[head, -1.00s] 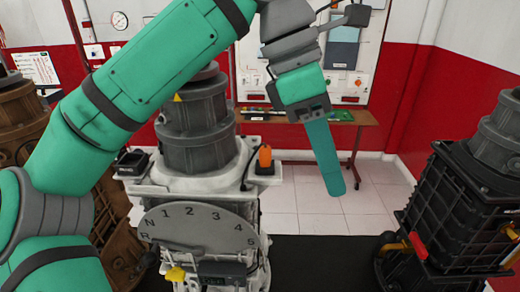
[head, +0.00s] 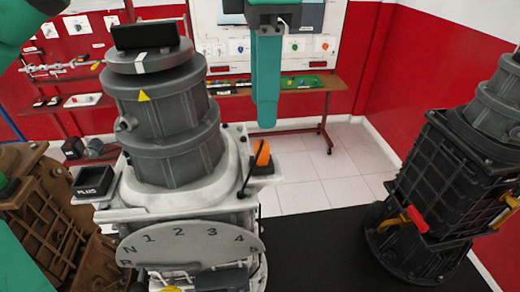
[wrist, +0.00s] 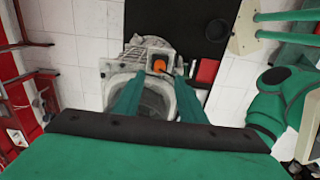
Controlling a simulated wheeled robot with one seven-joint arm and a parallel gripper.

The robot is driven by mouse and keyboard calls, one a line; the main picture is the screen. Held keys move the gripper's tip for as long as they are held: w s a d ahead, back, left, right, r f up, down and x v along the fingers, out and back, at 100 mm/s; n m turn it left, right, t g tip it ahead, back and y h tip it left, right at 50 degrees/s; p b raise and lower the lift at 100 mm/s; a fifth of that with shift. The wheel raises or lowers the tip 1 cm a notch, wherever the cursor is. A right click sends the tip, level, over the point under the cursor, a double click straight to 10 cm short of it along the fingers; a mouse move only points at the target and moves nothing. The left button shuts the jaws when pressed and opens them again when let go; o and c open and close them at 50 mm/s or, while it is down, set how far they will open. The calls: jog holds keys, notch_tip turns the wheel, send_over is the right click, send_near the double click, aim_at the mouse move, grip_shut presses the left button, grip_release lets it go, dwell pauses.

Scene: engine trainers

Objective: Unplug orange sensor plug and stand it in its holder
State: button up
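The orange sensor plug (head: 262,153) sits upright in a black socket (head: 263,170) on the right side of the grey engine trainer (head: 165,150). A dark cable runs beside it. My gripper (head: 265,122) points down, above the plug in the head view and apart from it. In the wrist view the fingers are spread wide and empty, my gripper (wrist: 158,82) having the orange plug (wrist: 159,65) showing between and just beyond the tips. A black square holder marked "PLUG" (head: 93,182) stands at the trainer's left; it looks empty.
A dial plate (head: 190,243) with numbers fronts the trainer. A brown trainer (head: 50,215) stands at left and a black one (head: 440,190) at right. A black surface (head: 315,250) is clear between. A red box-like thing (wrist: 207,72) shows right of the fingers in the wrist view.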

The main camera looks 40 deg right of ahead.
aim_at(261, 142)
jog(key=shift+w+a+f, duration=0.1)
jog(key=shift+f, duration=4.35)
jog(key=shift+c, duration=0.7)
grip_shut()
jog(key=shift+r, duration=0.15)
jog(key=shift+w+r, duration=0.1)
jog(key=shift+r, duration=2.75)
